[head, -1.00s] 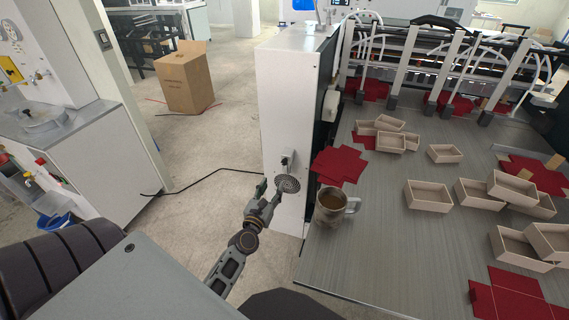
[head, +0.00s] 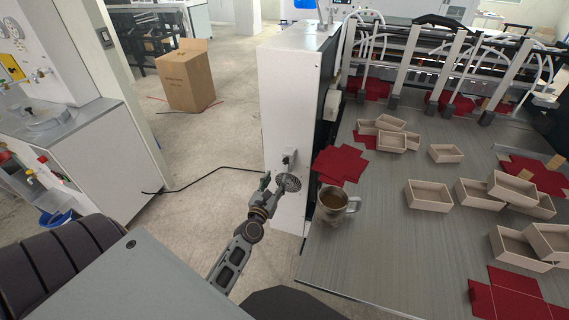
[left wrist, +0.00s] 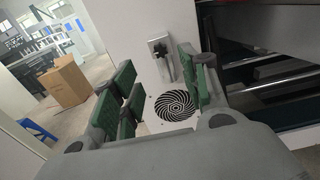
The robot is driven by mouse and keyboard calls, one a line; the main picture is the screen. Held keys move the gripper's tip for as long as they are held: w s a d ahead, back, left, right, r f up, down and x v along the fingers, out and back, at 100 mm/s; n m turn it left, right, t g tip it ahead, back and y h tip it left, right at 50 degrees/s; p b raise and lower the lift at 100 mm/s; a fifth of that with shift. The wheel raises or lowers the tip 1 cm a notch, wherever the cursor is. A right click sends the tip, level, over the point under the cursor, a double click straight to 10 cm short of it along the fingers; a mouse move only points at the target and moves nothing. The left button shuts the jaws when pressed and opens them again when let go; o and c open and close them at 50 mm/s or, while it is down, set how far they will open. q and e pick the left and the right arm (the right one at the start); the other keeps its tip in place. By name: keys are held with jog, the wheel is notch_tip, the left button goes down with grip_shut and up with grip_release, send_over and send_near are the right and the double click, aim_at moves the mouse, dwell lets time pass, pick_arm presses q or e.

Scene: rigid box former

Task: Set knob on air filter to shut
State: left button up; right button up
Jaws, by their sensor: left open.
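The air filter's round slotted vent (head: 289,183) is on the front of a white cabinet (head: 287,95). A small dark knob (head: 287,159) sits on a metal plate just above it. In the left wrist view, the dark star-shaped knob (left wrist: 160,49) is on its upright plate, above the spiral vent (left wrist: 175,105). My left gripper (head: 270,182) is open and empty in front of the vent, below the knob. Its green-padded fingers (left wrist: 165,88) stand either side of the vent in the wrist view, with the knob beyond them. I cannot read the knob's setting. My right gripper is not in view.
A table (head: 380,250) right of the cabinet holds a mug (head: 333,205) near its left edge, red sheets and several small boxes. A cardboard box (head: 186,80) stands on the floor behind left. A black cable (head: 200,177) runs to the cabinet.

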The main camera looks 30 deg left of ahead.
aim_at(285, 162)
pick_arm(q)
jog(key=x, duration=0.6)
jog(key=shift+w+p, duration=0.1)
jog(key=shift+p, duration=0.25)
jog(key=shift+x, duration=2.2)
jog(key=shift+w, duration=0.1)
jog(key=shift+c, duration=0.7)
grip_shut()
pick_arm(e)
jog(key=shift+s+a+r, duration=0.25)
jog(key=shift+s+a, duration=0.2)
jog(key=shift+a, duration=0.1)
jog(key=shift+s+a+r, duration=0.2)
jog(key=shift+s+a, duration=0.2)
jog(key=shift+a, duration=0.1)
